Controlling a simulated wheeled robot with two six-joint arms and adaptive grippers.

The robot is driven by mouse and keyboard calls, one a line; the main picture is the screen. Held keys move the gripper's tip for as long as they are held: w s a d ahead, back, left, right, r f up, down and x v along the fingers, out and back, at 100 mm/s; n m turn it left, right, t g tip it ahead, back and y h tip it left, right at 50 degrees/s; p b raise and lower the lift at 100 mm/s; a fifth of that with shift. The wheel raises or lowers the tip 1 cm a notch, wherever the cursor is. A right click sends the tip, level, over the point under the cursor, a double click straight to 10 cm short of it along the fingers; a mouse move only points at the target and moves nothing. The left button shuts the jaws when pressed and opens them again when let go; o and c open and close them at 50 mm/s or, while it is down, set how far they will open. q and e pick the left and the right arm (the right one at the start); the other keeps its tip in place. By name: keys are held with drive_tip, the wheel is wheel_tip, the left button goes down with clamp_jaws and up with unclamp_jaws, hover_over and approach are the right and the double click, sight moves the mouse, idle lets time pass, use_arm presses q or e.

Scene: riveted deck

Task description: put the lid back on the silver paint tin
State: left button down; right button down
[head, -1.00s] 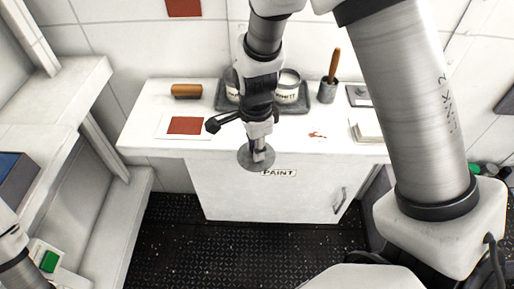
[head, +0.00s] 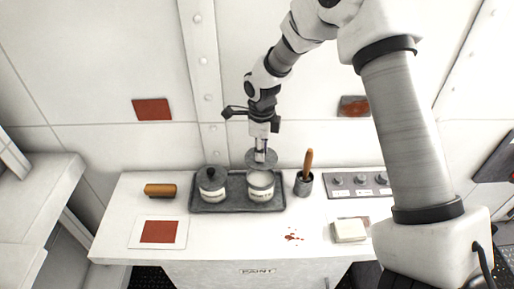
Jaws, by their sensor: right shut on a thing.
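The open silver paint tin (head: 261,190) stands upright at the right end of a dark grey tray (head: 228,206), with pale paint showing at its top and a white label on its front. My right gripper (head: 261,152) points down and is shut on the grey round lid (head: 252,160). The lid appears just above and behind the tin's mouth, and I cannot tell whether it touches the rim. A second tin (head: 212,186), with a dark knobbed lid on it, stands at the left end of the tray. My left gripper is out of view.
A cup (head: 303,186) with a wooden-handled brush stands right of the tray. Further right are a knobbed grey panel (head: 357,184) and a pale block (head: 349,230). A brown roller (head: 160,190) and a red swatch card (head: 158,232) lie left. Red paint spots (head: 292,237) mark the white worktop.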

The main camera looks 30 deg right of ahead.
drive_tip(key=shift+s+a+f+b, duration=0.15)
drive_tip(key=shift+f+b, duration=0.15)
drive_tip(key=shift+f, duration=0.05)
drive_tip(key=shift+f+b, duration=0.35)
drive_tip(key=f+b, duration=0.1)
drive_tip(key=f, duration=0.1)
drive_tip(key=f+b, duration=0.1)
drive_tip(key=shift+w+f+b, duration=0.25)
drive_tip(key=shift+b, duration=0.05)
drive_tip(key=shift+s+f+b, duration=0.1)
drive_tip(key=shift+f+b, duration=0.25)
drive_tip(key=shift+f, duration=0.4)
drive_tip(key=shift+p, duration=0.45)
drive_tip(key=shift+f, duration=0.15)
idle(0.3)
drive_tip(key=shift+p, duration=0.3)
